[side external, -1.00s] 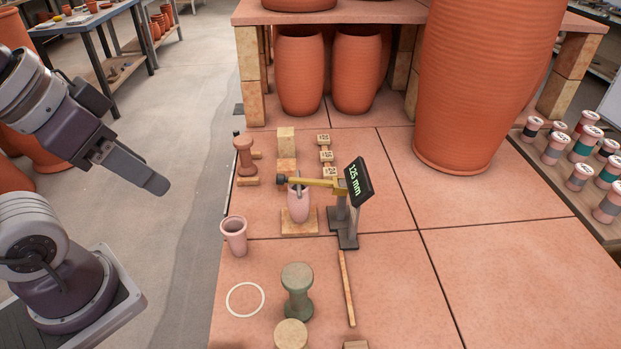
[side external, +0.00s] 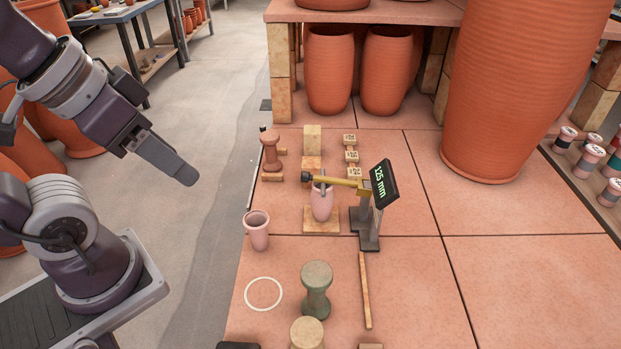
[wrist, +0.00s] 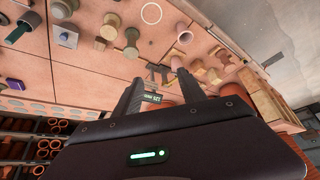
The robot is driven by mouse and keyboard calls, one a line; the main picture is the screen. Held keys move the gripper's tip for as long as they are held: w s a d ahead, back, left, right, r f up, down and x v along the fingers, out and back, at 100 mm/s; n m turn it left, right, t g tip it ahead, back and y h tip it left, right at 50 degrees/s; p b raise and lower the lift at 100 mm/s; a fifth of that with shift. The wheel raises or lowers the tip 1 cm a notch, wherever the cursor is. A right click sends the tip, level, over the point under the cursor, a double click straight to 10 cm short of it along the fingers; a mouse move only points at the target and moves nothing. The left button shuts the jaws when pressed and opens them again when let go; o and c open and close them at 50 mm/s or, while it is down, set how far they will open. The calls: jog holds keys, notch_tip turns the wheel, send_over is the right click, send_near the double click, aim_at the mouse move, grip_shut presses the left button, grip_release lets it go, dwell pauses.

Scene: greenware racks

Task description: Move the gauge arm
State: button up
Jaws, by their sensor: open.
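The gauge has a black display (side external: 384,184) reading 125 mm on a grey stand (side external: 368,230). Its yellow gauge arm (side external: 340,181) reaches left to a dark knob (side external: 308,177), over a small pink vase (side external: 321,206). A grey part of the gauge sits at the vase's mouth; its exact contact is unclear. The vase stands on a square wooden base (side external: 337,225). My gripper (side external: 187,177) is open and empty, in the air left of the bench, apart from the gauge. In the wrist view the display (wrist: 152,98) appears between the fingers of my gripper (wrist: 162,76).
A pink cup (side external: 257,231) stands left of the vase. A green spool-shaped piece (side external: 316,287) and a white ring (side external: 263,294) are nearer the front. A reddish spool (side external: 270,151) and wooden blocks (side external: 312,140) stand behind.

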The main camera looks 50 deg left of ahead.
dwell(0.3)
jog(key=n+g+h, duration=0.2)
jog(key=n+h, duration=1.2)
jog(key=n, duration=0.5)
send_over(304, 176)
jog(key=s+d, duration=0.3)
jog(key=s, duration=0.4)
notch_tip(304, 176, down, 15)
jog(key=w+a+f+n+t+y, duration=0.1)
jog(key=w+a+f+n+t, duration=0.1)
jog(key=a+f+n+t, duration=0.3)
jog(key=w+a+f+n+t, duration=0.1)
jog(key=a+f+n+t, duration=0.35)
jog(key=f, duration=0.35)
jog(key=shift+g, duration=0.25)
jog(key=x, duration=0.7)
jog(key=shift+s+d+r, duration=0.1)
jog(key=shift+s+d, duration=0.05)
jog(key=shift+d, duration=0.2)
jog(key=shift+c, duration=0.5)
grip_shut()
